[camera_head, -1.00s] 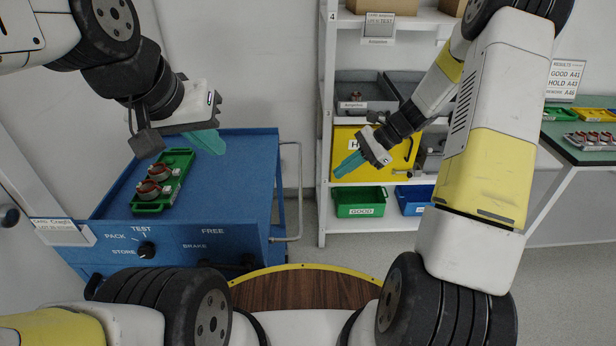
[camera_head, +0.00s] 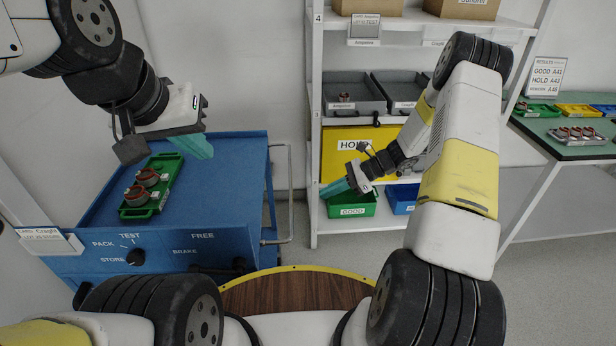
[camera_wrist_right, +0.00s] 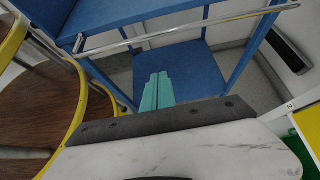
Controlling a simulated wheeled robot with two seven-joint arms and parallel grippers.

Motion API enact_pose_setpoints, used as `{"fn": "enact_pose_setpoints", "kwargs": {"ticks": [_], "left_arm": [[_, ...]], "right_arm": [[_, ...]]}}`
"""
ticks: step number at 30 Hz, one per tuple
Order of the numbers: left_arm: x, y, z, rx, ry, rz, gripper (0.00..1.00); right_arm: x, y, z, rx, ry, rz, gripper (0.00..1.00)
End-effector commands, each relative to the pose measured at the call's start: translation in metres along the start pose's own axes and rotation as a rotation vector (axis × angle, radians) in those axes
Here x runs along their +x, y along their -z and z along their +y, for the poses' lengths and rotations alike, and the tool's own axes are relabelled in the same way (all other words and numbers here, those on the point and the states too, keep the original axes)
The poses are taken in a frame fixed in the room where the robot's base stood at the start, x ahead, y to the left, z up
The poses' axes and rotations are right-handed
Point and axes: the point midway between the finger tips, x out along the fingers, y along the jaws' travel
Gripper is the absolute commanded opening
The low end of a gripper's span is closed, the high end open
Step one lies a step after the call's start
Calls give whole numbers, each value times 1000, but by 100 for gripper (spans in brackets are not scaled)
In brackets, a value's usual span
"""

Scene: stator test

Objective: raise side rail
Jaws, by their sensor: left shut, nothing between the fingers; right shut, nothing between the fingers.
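The blue cart (camera_head: 215,205) stands at the left in the head view. Its metal side rail (camera_head: 290,195) shows as a thin loop along the cart's right side; the rail's bar (camera_wrist_right: 190,32) also crosses the top of the right wrist view. My right gripper (camera_head: 338,187) is shut and empty, right of the rail and apart from it in the head view. In the right wrist view its closed teal fingers (camera_wrist_right: 157,80) point toward the cart, below the bar in the picture. My left gripper (camera_head: 203,146) is shut and empty above the cart top.
A green tray (camera_head: 167,190) with stators lies on the cart, and a selector knob (camera_head: 135,257) is on its front. A white shelf rack (camera_head: 316,120) with bins, including a green bin (camera_head: 366,203), stands behind my right gripper. A green-topped table (camera_head: 560,140) is at the far right.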

Motion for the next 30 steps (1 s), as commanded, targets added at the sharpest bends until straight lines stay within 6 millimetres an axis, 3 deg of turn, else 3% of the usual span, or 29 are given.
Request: {"fn": "enact_pose_setpoints", "kwargs": {"ticks": [14, 21, 30], "left_arm": [[0, 0, 0, 0, 0, 0, 0], [0, 0, 0, 0, 0, 0, 0], [0, 0, 0, 0, 0, 0, 0]], "right_arm": [[94, 0, 2, 1, -4, -1, 0], [83, -31, 0, -1, 0, 1, 0], [80, -38, 0, 0, -1, 0, 0]]}}
